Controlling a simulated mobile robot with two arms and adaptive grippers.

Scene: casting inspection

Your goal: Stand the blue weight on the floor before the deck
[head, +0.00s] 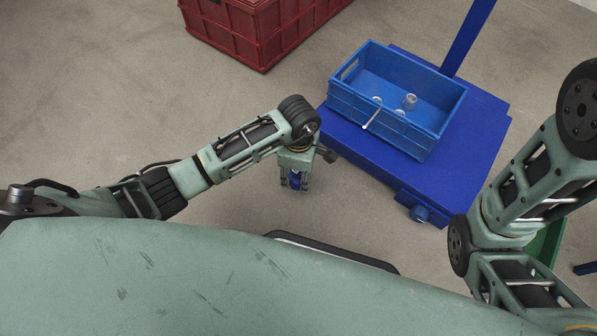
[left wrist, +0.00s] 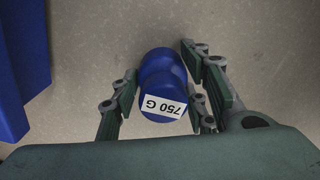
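The blue weight (left wrist: 163,82) is between the fingers of my left gripper in the left wrist view, with a white "750 G" label facing the camera. The finger pads appear to meet its sides, so the left gripper (head: 294,184) looks shut on it. In the head view a little of the blue weight (head: 295,181) shows between the fingers, left of the blue deck (head: 350,146). The grey floor (head: 230,250) lies beneath; whether the weight touches it cannot be told. My right gripper is not in view.
A blue crate (head: 385,118) with small metal parts stands on the deck. A blue post (head: 468,38) rises behind it. A red crate (head: 262,38) stands at the back. Floor to the left is clear. The deck's blue edge (left wrist: 14,95) shows in the left wrist view.

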